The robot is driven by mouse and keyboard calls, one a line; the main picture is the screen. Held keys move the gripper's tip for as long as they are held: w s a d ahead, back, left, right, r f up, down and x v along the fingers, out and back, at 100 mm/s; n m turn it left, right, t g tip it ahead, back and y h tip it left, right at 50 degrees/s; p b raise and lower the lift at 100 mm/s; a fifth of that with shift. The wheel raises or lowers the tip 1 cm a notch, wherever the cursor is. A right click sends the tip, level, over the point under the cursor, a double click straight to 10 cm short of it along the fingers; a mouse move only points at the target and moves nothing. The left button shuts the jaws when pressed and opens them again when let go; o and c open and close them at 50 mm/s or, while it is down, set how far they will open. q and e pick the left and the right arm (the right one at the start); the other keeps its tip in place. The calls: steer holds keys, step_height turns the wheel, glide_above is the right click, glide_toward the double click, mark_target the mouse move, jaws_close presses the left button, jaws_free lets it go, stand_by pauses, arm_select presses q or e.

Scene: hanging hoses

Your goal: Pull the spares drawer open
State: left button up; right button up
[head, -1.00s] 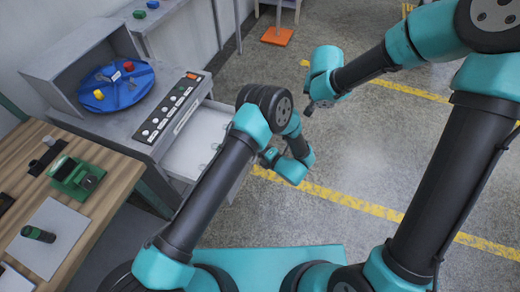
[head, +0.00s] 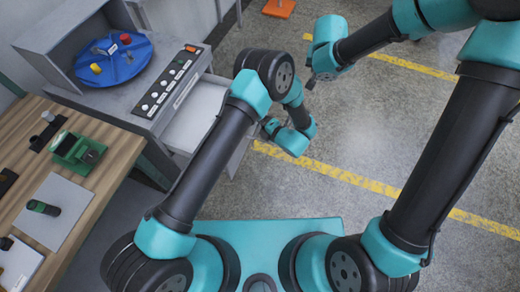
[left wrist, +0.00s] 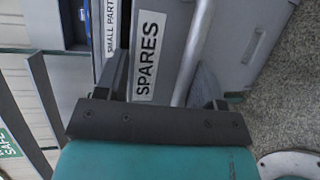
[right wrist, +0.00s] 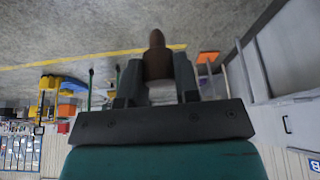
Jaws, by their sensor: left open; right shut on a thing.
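The spares drawer shows in the left wrist view as a grey front with a white SPARES label (left wrist: 148,55). A pale bar handle (left wrist: 192,50) runs slantwise beside the label. My left gripper (left wrist: 163,80) is open, one finger on each side of the label and handle; I cannot tell whether it touches them. In the head view my left gripper (head: 268,126) is beside a pulled-out pale drawer (head: 197,112), whose label is hidden. My right gripper (right wrist: 157,75) is shut on a brown, rounded object (right wrist: 157,52), held away from the cabinet.
A SMALL PARTS label (left wrist: 108,28) sits next to the spares front. The cabinet carries a button panel (head: 170,82) and a blue turntable (head: 113,58). A wooden bench (head: 112,165) stands at left. Open floor (head: 370,130) with yellow lines lies to the right.

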arm_select(q)
steer(key=o, duration=0.5)
steer(key=shift+s+d+r, duration=0.1)
steer(key=shift+s+r, duration=0.3)
steer(key=shift+r, duration=0.4)
steer(key=shift+o, duration=1.1)
steer(key=s, duration=0.8)
steer(key=shift+s+r, duration=0.2)
steer(key=shift+r, duration=0.2)
steer(key=shift+s+a+r, duration=0.1)
steer(key=shift+s+a, duration=0.1)
steer(key=shift+s, duration=0.6)
steer(key=c, duration=0.6)
steer(key=s, duration=0.4)
steer(key=shift+r, duration=0.1)
steer(key=shift+c, duration=0.9)
steer(key=shift+s+a, duration=0.1)
steer(key=shift+s, duration=0.55)
